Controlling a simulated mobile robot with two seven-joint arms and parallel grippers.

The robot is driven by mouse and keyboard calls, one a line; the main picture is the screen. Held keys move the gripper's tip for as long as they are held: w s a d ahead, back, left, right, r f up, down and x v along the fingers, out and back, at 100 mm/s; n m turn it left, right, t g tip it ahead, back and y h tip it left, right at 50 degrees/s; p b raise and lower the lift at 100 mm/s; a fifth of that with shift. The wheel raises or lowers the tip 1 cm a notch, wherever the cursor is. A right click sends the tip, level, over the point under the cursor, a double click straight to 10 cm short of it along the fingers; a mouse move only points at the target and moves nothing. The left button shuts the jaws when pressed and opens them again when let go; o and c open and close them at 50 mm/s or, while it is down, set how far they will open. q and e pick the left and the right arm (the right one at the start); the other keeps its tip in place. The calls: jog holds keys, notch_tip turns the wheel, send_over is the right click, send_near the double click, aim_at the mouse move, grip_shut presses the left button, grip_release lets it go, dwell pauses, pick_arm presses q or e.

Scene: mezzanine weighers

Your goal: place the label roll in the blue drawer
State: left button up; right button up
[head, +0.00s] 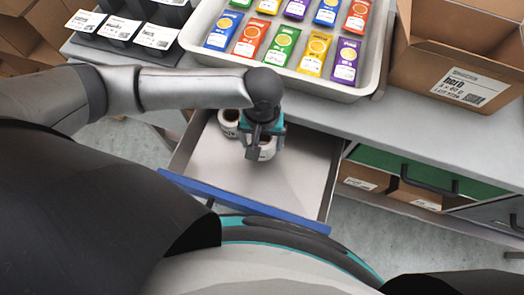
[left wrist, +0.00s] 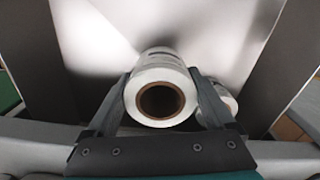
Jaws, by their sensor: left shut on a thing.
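The blue drawer (head: 245,203) is pulled out below the bench, with a blue front and a bare grey inside. My left gripper (head: 262,150) is inside the drawer's outline, low over its floor. It is shut on a white label roll (head: 267,153) with a brown core, which also shows between the fingers in the left wrist view (left wrist: 160,75). Whether the held roll touches the floor I cannot tell. A second white roll (head: 229,121) stands in the drawer, left of the gripper; it is partly hidden behind the right finger in the left wrist view (left wrist: 228,98). My right gripper is not in view.
A white tray (head: 372,82) of colourful packets stands on the grey bench (head: 418,122) above the drawer. A cardboard box (head: 430,75) stands right of it. The drawer's right half is free.

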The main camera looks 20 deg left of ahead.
pick_arm(q)
notch_tip(320, 180, down, 6)
jog(key=shift+r+b, duration=0.1)
jog(key=shift+b, duration=0.85)
jog(key=o, duration=1.2)
jog(key=shift+o, duration=0.2)
notch_tip(320, 180, up, 12)
jog(key=p, duration=0.4)
jog(key=shift+p, duration=0.3)
